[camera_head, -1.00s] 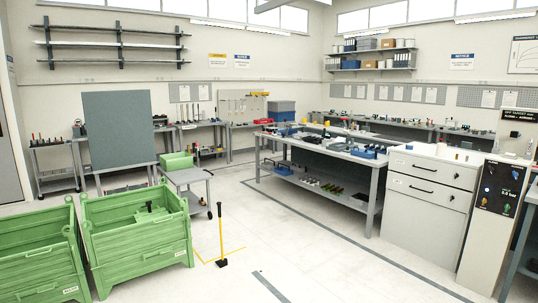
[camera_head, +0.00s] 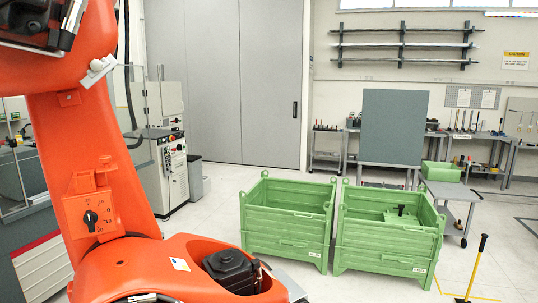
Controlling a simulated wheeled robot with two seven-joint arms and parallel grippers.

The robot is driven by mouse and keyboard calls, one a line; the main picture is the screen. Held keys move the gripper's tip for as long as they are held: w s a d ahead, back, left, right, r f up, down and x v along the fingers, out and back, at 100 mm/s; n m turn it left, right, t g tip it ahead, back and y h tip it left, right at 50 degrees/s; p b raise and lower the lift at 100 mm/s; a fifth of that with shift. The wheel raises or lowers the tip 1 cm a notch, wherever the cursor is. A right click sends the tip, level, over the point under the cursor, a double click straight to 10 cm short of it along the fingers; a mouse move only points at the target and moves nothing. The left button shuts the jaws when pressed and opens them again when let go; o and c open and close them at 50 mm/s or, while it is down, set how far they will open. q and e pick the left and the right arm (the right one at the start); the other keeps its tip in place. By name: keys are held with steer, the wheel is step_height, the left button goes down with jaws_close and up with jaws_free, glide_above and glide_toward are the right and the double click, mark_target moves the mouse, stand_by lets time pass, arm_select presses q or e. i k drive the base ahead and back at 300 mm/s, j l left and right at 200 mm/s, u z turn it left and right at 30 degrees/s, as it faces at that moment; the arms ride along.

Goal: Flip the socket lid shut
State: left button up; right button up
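I cannot make out a socket with a lid in the head view. Neither of my grippers is in view. A large orange industrial robot arm (camera_head: 52,150) stands close on the left and hides much of what is behind it.
Two green crates (camera_head: 288,252) (camera_head: 388,262) stand on the floor at centre right. A light cabinet with a control panel (camera_head: 172,168) is behind the orange arm. Pale floor is open between the crates and the grey doors (camera_head: 240,80).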

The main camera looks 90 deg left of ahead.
mark_target(105, 160)
steer(key=j+u, duration=0.1)
steer(key=u, duration=3.45)
